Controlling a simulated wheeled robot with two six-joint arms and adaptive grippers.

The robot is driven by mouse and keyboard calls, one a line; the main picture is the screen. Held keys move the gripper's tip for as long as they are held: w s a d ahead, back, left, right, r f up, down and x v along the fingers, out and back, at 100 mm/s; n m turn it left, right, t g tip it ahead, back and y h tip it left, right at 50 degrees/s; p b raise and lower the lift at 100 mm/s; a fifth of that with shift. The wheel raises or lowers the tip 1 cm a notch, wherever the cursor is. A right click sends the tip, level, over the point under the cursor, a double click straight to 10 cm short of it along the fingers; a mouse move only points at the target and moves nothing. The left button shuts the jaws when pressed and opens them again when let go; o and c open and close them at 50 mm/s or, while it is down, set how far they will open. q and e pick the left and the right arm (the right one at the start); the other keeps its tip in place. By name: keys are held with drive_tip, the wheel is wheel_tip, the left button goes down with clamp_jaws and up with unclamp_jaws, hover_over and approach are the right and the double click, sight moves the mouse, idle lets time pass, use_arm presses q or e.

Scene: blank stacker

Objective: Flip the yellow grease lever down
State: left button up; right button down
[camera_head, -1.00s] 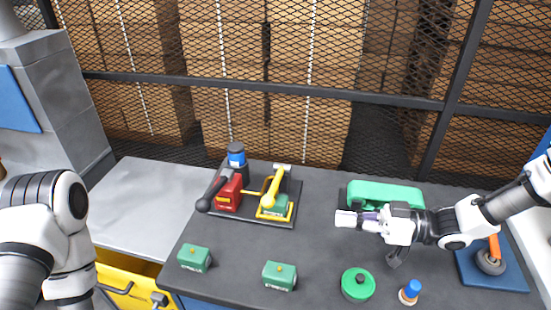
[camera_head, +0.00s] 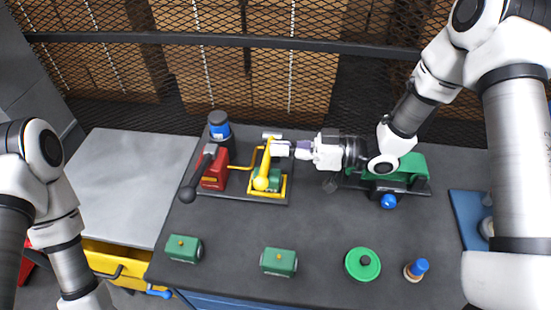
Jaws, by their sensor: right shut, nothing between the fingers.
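The yellow grease lever (camera_head: 265,167) stands on the dark plate at the back of the bench, over a yellow frame (camera_head: 283,187) that surrounds a green block (camera_head: 274,175). Its rounded yellow end points toward the front and a pale crossbar shows at its far end. My right gripper (camera_head: 281,149) is shut and empty, with its fingertips at the right side of the lever's far part. I cannot tell whether they touch it. My left arm shows at the left edge, but its gripper is out of view.
A red unit (camera_head: 215,170) with a black-knobbed lever (camera_head: 188,193) and a blue-black canister (camera_head: 219,130) stand left of the yellow lever. Two green blocks (camera_head: 183,248) (camera_head: 278,262), a green disc (camera_head: 362,264) and a blue-topped peg (camera_head: 417,269) lie nearer the front. The bench middle is clear.

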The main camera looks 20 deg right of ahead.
drive_tip(key=shift+n, duration=0.7)
drive_tip(key=f+b, duration=0.1)
drive_tip(key=f, duration=0.1)
drive_tip(key=s+a+f+b, duration=0.1)
drive_tip(key=f, duration=0.2)
drive_tip(key=a+f+b, duration=0.1)
drive_tip(key=f, duration=0.1)
drive_tip(key=shift+s+f, duration=0.2)
drive_tip(key=shift+s, duration=0.15)
drive_tip(key=shift+s+r, duration=0.1)
drive_tip(key=shift+s, duration=0.05)
